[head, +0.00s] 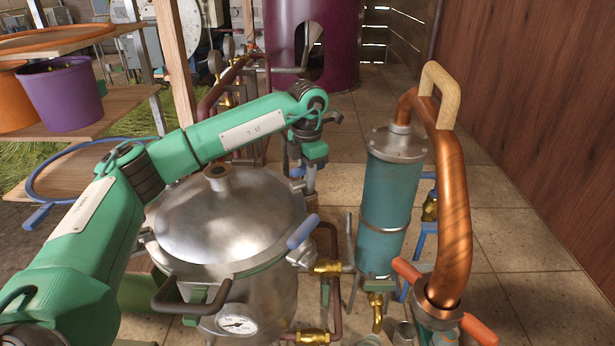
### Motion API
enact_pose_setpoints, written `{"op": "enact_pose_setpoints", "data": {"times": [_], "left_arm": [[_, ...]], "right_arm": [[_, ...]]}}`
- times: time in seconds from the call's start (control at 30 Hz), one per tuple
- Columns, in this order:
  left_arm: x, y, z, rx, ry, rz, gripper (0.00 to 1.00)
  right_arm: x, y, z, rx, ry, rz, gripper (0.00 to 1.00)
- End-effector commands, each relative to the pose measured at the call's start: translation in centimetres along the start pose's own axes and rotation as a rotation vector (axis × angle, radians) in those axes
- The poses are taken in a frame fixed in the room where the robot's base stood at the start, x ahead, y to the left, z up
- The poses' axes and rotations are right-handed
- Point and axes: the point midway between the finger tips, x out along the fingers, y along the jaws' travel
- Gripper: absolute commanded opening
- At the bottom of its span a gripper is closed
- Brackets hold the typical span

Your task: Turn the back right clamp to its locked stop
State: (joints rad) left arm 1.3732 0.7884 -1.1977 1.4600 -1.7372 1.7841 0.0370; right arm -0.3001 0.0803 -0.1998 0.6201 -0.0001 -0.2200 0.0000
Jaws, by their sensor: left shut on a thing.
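The steel still pot (232,265) stands in the middle with its domed lid (225,215) on. The back right clamp (297,172) shows only as a bit of blue handle at the lid's far right edge, mostly hidden by my gripper. My left arm reaches over the lid, and my left gripper (308,184) points down there, shut on the back right clamp. How far the clamp is turned cannot be seen. The front right clamp (302,232) has a blue handle that slants up and outward from the rim. My right gripper is not in view.
A teal condenser (388,205) and a thick copper pipe (453,210) with a wooden handle stand right of the pot. Brass valves (327,267) sit between them. A wooden post (176,65) rises behind my arm. Shelves with a purple bucket (65,95) are at left.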

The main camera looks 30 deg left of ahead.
Motion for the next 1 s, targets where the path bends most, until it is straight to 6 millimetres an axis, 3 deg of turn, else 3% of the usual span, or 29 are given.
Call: {"op": "enact_pose_setpoints", "data": {"times": [0.47, 0.5, 0.53, 0.83, 1.0], "left_arm": [[-0.3, 0.1, 0.0, 0.011, -0.005, 0.003, 0.00], [-0.3, 0.1, 0.0, 0.011, -0.005, 0.003, 0.28], [-0.3, 0.1, 0.0, 0.010, -0.005, 0.003, 0.31], [-0.3, 0.1, 0.0, 0.011, -0.003, 0.002, 0.31], [-2.0, 0.1, 0.1, 0.010, -0.005, 0.003, 0.31]], "right_arm": [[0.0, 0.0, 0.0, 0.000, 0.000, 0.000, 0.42], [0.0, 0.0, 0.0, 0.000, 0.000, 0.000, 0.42], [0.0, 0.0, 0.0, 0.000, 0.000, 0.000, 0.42], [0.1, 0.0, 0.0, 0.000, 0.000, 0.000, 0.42], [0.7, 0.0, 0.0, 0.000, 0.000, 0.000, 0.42]]}}
